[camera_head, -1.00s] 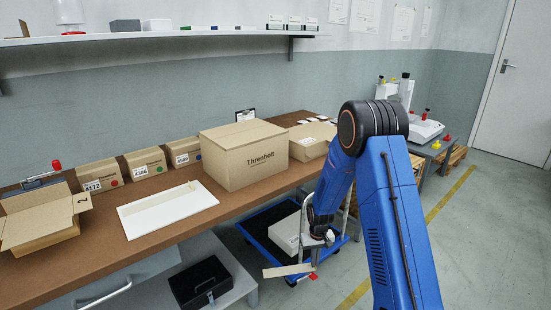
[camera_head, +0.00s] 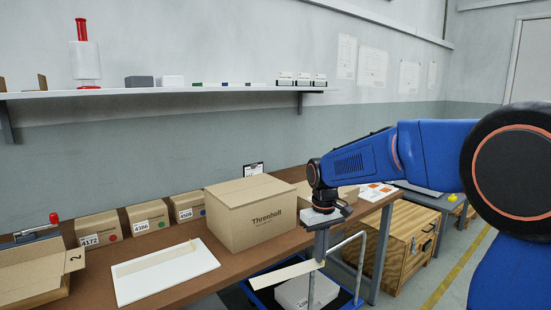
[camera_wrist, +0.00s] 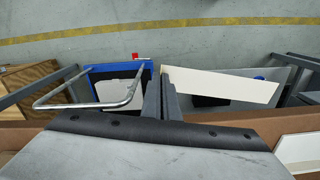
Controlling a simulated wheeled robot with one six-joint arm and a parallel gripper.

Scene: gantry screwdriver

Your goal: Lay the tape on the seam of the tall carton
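The tall closed carton (camera_head: 255,220), marked "Threnholt", stands on the brown bench; its top shows. My gripper (camera_head: 320,256) hangs in front of the bench, to the right of and lower than the carton's top. It is shut on one end of a long cream tape strip (camera_head: 285,273), which sticks out to the left. In the wrist view the strip (camera_wrist: 222,86) extends right from the dark fingers (camera_wrist: 168,92). The strip is clear of the carton. A similar beige strip (camera_head: 150,259) lies on a white board (camera_head: 190,277).
Several small labelled cartons (camera_head: 147,217) line the back of the bench (camera_head: 95,285). An open carton (camera_head: 30,275) is at the left. A trolley with a metal handle (camera_head: 348,240) stands below my gripper. A wooden crate (camera_head: 405,240) is at the right. A shelf (camera_head: 220,91) runs above.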

